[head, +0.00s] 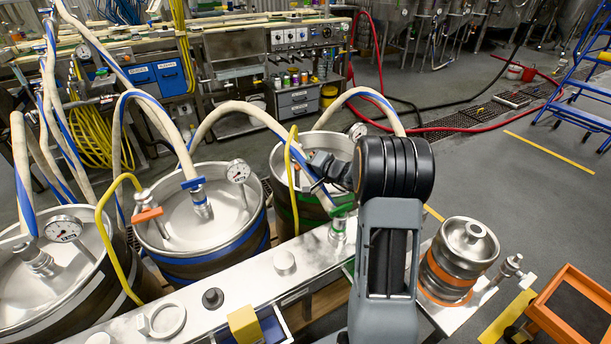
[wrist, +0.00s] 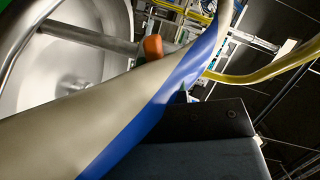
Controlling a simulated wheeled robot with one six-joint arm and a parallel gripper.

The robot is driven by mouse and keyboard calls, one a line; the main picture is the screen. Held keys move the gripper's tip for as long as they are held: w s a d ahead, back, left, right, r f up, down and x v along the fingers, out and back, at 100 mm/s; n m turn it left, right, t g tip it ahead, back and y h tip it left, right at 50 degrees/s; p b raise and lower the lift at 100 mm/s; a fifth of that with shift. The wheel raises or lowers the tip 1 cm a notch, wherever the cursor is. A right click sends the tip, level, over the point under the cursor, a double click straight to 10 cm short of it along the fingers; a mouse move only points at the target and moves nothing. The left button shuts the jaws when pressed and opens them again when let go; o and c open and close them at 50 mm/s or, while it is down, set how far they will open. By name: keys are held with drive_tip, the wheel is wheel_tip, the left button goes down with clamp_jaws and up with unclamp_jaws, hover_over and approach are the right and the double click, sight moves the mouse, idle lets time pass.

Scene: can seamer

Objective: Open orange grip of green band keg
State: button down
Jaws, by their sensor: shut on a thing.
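The green band keg (head: 286,209) stands at the centre of the head view, its lid partly covered by my arm and a hose. In the wrist view the end of the orange grip (wrist: 153,46) shows on a steel bar above the pale lid (wrist: 85,65). A beige hose with a blue stripe (wrist: 90,120) crosses in front and hides my fingertips and their contact. The dark gripper body shows below it.
The blue band keg (head: 215,262) and another keg (head: 35,290) stand to the left, with gauges and hoses rising from their lids. A steel ledge (head: 250,284) runs in front. A small orange-banded keg (head: 462,252) stands right of my arm.

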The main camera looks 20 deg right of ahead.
drive_tip(key=n+b, duration=0.1)
drive_tip(key=b, duration=0.1)
drive_tip(key=n+h+b, duration=0.1)
drive_tip(key=b, duration=0.2)
drive_tip(key=shift+f, duration=0.35)
drive_tip(key=shift+r+n+b, duration=0.2)
drive_tip(key=shift+n+b, duration=0.2)
drive_tip(key=shift+b, duration=0.6)
drive_tip(key=shift+r+g, duration=0.1)
drive_tip(key=shift+g, duration=0.2)
drive_tip(key=c, duration=1.1)
unclamp_jaws()
drive_tip(key=shift+c, duration=0.2)
drive_tip(key=v, duration=1.3)
drive_tip(key=shift+s+r+p, duration=0.2)
drive_tip(key=shift+s+p, duration=0.25)
drive_tip(key=shift+c, duration=0.3)
